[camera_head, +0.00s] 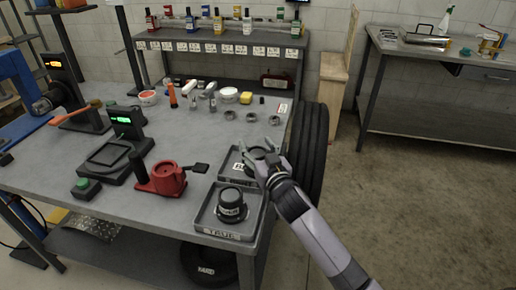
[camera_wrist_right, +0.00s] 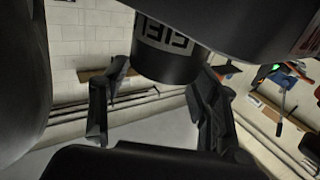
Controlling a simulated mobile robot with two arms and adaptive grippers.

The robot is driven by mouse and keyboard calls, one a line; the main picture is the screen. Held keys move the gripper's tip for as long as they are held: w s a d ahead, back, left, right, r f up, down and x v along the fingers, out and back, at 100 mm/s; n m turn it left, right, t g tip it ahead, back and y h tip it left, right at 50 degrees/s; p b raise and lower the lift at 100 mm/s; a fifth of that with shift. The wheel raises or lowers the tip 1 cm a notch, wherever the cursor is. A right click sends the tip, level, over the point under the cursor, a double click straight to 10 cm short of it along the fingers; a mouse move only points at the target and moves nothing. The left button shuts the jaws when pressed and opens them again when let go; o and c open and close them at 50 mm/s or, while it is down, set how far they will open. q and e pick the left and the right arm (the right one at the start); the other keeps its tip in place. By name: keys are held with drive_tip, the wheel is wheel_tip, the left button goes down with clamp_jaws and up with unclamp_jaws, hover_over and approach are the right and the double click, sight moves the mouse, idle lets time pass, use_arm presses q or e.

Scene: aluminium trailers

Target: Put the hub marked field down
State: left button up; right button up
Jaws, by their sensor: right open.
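My right gripper (camera_head: 268,155) is over the far black tray (camera_head: 226,166), with its fingers around a dark round hub (camera_head: 256,152). In the right wrist view this hub (camera_wrist_right: 165,62) is a black cylinder with a partly visible white label that appears to read FIEL, upside down. The fingers (camera_wrist_right: 155,110) stand apart on either side below it. I cannot tell whether its base rests on the tray. The near tray (camera_head: 207,229), labelled TRUE, holds another black hub (camera_head: 231,203) with a white label band. The far tray's front label is partly hidden. My left gripper is not in view.
A red fixture (camera_head: 165,178), a black scale with a green display (camera_head: 127,120) and a green button box (camera_head: 86,188) stand left of the trays. Several metal rings (camera_head: 252,117) lie behind them. Black tyres (camera_head: 313,150) stand against the bench's right edge.

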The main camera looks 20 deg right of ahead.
drive_tip(key=shift+r, duration=0.35)
drive_tip(key=shift+r+p, duration=0.55)
drive_tip(key=s+b, duration=0.1)
drive_tip(key=s, duration=1.1)
drive_tip(key=shift+f, duration=0.25)
drive_tip(key=shift+s+f, duration=0.1)
